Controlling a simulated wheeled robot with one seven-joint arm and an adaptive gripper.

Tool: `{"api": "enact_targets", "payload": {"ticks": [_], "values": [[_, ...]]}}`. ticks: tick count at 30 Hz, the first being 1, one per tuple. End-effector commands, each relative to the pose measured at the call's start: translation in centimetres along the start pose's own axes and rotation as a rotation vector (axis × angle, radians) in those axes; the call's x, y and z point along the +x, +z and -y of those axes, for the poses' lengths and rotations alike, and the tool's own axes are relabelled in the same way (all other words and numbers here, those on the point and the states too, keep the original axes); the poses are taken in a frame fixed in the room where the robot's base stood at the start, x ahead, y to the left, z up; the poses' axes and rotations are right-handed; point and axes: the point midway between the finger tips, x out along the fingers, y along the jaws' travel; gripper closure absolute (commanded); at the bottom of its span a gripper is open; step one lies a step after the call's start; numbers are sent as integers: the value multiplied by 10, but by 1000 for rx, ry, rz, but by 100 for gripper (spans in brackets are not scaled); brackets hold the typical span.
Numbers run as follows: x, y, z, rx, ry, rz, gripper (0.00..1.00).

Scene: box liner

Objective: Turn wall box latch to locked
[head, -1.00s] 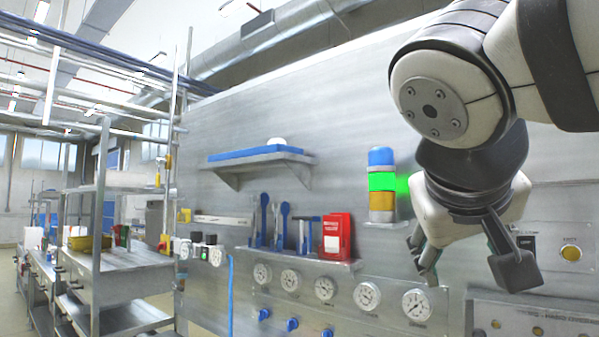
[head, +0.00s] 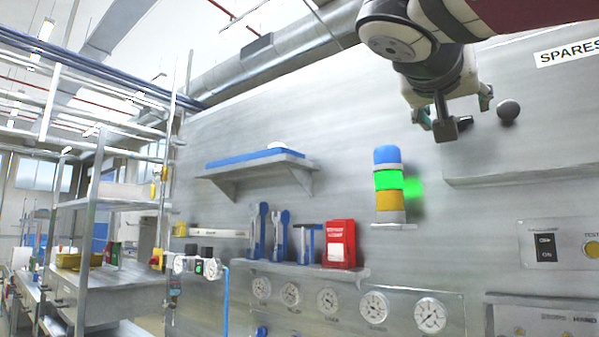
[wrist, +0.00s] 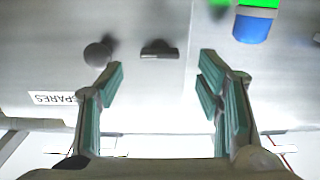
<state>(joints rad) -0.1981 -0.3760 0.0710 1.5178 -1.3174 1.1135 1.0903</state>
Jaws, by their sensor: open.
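The grey wall box (head: 540,140) with a SPARES label (head: 567,52) is at the upper right of the head view. A round dark knob (head: 508,110) stands out from it, right of my gripper (head: 460,112). In the wrist view, the knob (wrist: 98,54) is beyond the left finger. A small dark latch-like handle (wrist: 159,49) lies sideways on the grey front, ahead of the gap between my open fingers (wrist: 158,80). My gripper is empty, and no contact with the handle shows. The handle is not distinguishable in the head view. I cannot tell its lock state.
A stack light (head: 388,185) stands on a small bracket left of and below my gripper. A wall shelf (head: 258,165), a red box (head: 340,244), tools and gauges (head: 373,307) are lower left. Switch panels (head: 565,245) are below the wall box.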

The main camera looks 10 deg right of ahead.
Motion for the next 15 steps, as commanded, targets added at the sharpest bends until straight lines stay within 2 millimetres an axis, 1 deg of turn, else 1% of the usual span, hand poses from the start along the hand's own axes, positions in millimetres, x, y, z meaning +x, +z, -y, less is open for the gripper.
{"api": "enact_targets", "payload": {"ticks": [1,3,6,10,15], "values": [[9,0,0,-1,0,2,40],[22,0,0,0,1,2,40],[36,0,0,0,1,2,40],[49,0,0,0,0,2,40],[56,0,0,0,-1,1,40]]}}
